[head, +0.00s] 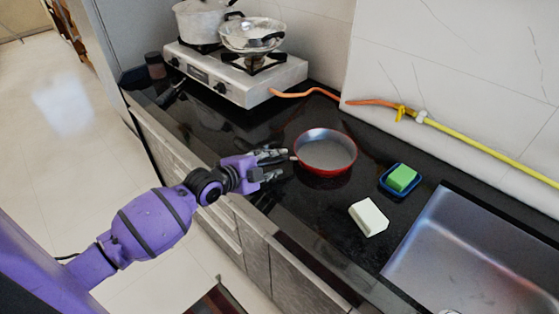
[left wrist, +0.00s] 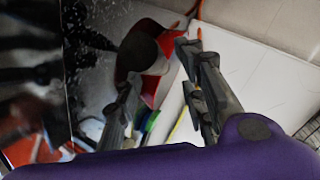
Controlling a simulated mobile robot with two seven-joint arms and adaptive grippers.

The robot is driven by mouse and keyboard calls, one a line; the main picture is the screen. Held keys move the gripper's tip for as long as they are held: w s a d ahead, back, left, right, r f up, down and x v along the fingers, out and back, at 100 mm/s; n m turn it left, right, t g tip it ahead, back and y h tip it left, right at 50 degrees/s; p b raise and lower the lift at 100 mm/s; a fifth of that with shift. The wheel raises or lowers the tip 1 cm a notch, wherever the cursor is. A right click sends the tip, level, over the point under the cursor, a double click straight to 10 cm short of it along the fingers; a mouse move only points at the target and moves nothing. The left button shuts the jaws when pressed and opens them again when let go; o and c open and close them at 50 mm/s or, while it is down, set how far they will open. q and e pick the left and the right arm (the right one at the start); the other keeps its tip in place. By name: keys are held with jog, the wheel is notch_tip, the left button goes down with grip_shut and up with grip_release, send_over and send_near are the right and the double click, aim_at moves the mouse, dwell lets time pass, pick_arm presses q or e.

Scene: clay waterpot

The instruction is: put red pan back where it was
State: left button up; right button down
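The red pan (head: 326,152) sits upright on the black counter, with a red outside and a grey inside. Its short handle points left, toward my left gripper (head: 272,165). My left gripper is just left of the pan, with its fingers apart on either side of the handle end. In the left wrist view the two fingers (left wrist: 164,95) are spread, and red parts of the pan (left wrist: 150,88) show between and beyond them. Whether a finger touches the handle cannot be told. My right gripper is not in view.
A white block (head: 368,217), a green sponge (head: 401,177) in a blue tray (head: 387,188) and a sink (head: 480,250) lie right. Counter between stove and red pan is clear.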

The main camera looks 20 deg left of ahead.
pick_arm(q)
jog(key=v, duration=0.7)
jog(key=shift+s+a+r, duration=0.2)
jog(key=shift+s+r, duration=0.1)
jog(key=shift+s, duration=0.25)
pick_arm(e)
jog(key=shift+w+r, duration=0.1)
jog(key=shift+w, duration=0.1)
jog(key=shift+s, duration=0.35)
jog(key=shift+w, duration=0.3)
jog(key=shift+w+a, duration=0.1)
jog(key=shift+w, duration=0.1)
pick_arm(q)
jog(key=shift+f, duration=0.15)
